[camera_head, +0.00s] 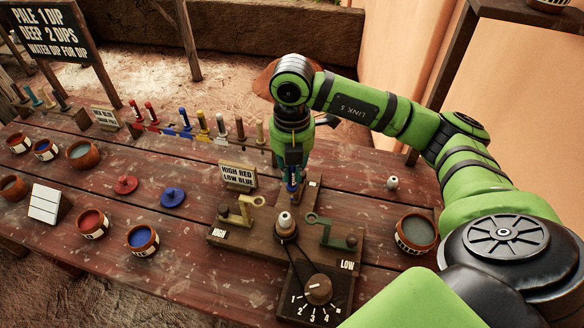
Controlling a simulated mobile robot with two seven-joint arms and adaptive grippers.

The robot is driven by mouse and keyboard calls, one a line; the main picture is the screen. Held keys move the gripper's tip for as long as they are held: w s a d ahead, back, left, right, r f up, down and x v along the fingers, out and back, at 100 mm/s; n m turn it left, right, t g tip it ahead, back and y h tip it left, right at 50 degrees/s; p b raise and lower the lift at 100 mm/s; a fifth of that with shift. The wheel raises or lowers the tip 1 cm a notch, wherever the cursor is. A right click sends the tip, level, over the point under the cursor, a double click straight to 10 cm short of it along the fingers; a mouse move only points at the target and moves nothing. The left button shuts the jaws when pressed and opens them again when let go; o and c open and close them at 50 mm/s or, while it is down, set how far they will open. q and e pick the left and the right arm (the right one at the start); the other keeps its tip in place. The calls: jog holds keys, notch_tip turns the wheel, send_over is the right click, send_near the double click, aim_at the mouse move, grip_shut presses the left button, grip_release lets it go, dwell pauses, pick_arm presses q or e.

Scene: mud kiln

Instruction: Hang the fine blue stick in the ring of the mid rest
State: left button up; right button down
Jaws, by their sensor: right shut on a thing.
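My right gripper (292,178) points down over the far arm of the cross-shaped wooden stand (225,236). It is shut on a blue stick (292,187), mostly hidden by the fingers. The stand has a brass ring rest (250,203) on the left, by the label HIGH, and a green ring rest (314,219) on the right, by LOW. The mid rest cannot be made out; the far arm is largely covered by my gripper. I cannot tell whether the stick touches a ring. My left gripper is not in view.
A white-topped knob (285,222) stands at the stand's centre, with a numbered dial (318,290) in front. A sign (238,176) reads HIGH RED LOW BLUE. A grey-filled bowl (416,232) is at right. Racked sticks (185,120), lids and paint bowls (142,240) fill the left.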

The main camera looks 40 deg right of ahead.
jog(key=c, duration=1.1)
grip_release()
jog(key=shift+c, duration=0.2)
jog(key=o, duration=0.5)
jog(key=shift+r, duration=0.15)
jog(key=shift+r+p, duration=2.75)
jog(key=shift+r, duration=0.9)
jog(key=shift+f, duration=0.1)
